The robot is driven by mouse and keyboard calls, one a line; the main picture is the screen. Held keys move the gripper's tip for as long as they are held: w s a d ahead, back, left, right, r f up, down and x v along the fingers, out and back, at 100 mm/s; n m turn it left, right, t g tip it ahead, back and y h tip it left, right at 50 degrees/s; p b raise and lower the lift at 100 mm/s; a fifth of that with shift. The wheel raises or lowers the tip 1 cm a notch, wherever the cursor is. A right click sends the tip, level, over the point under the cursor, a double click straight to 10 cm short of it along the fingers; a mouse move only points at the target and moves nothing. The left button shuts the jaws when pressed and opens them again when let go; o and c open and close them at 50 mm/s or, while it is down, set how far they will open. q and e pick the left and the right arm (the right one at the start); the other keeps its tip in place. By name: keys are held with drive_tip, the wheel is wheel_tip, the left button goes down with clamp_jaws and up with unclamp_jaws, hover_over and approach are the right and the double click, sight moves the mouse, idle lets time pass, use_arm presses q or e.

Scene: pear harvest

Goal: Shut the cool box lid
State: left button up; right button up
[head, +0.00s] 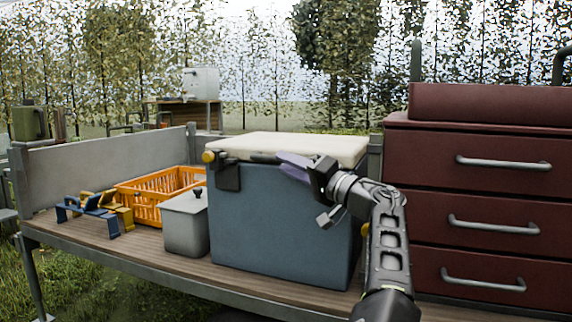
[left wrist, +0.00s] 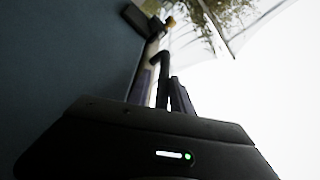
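The cool box (head: 285,225) is a blue-grey chest on the wooden trailer bed. Its cream lid (head: 300,144) lies flat or nearly flat across the top; I cannot tell whether a thin gap remains. A dark latch (head: 228,176) and a dark bar are at its front upper edge. My left gripper (head: 290,160) is at the front upper edge, just under the lid, its fingers pointing left. My right gripper is out of view.
A small grey lidded bin (head: 185,225) stands left of the cool box. Behind it is an orange crate (head: 150,190), with blue and yellow tools (head: 95,210) further left. A dark red drawer cabinet (head: 480,195) stands close on the right.

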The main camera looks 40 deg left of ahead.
use_arm(q)
drive_tip(key=v, duration=0.7)
drive_tip(key=shift+a+f, duration=0.1)
